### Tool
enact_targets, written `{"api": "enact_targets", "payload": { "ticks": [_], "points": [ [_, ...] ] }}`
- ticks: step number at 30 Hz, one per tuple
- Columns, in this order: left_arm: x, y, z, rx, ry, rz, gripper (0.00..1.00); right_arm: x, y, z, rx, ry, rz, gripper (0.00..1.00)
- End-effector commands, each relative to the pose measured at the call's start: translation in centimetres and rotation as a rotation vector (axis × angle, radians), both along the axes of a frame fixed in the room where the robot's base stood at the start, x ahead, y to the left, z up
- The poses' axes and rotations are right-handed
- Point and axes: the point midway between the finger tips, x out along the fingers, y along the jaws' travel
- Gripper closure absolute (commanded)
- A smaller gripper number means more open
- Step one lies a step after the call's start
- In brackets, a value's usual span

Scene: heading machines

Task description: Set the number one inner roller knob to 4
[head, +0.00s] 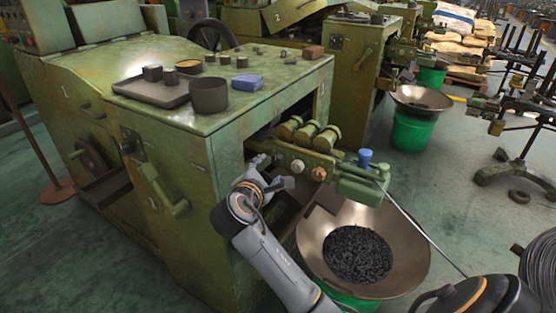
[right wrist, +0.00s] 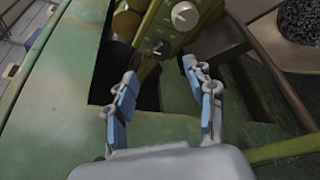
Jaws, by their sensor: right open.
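The green roller unit (head: 335,172) juts from the front side of the machine marked 1. A pale round knob (head: 298,166) and a reddish one (head: 318,173) show on its face. In the right wrist view, a small dark knob with marks around it (right wrist: 160,48) lies beyond my fingertips, and a larger pale knob (right wrist: 185,15) is farther out. I cannot read the dial setting. My right gripper (head: 275,174) is open and empty, close to the unit's inner end; it also shows in the right wrist view (right wrist: 160,70), its fingers apart from the knobs. My left gripper is out of view.
A wide metal bowl of dark pieces (head: 312,238) stands below the roller unit. A blue-topped part (head: 365,157) and a thin rod are at the unit's outer end. A tray (head: 150,91), a dark cup (head: 209,108) and a blue block (head: 247,82) lie on the machine top.

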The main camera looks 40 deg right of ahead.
Motion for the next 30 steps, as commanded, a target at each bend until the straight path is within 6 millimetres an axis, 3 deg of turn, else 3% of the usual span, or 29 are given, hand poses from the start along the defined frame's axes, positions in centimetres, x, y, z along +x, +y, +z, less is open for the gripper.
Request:
{"api": "enact_targets", "payload": {
  "ticks": [6, 12, 26, 27, 30],
  "points": [
    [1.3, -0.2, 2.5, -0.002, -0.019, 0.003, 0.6, 2.9, -3.8, -1.5, -0.001, 0.0, -0.003, 0.45],
    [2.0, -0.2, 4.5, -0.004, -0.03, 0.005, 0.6, 4.9, -6.2, -2.3, 0.0, 0.0, -0.003, 0.45],
    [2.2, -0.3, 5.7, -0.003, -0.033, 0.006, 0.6, 5.8, -7.3, -2.6, 0.001, 0.0, -0.001, 0.45],
    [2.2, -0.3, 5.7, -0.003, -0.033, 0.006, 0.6, 5.8, -7.3, -2.6, 0.001, 0.0, -0.001, 0.47],
    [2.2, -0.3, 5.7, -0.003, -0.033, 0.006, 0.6, 5.8, -7.3, -2.6, 0.001, 0.0, -0.001, 0.68]
  ]
}}
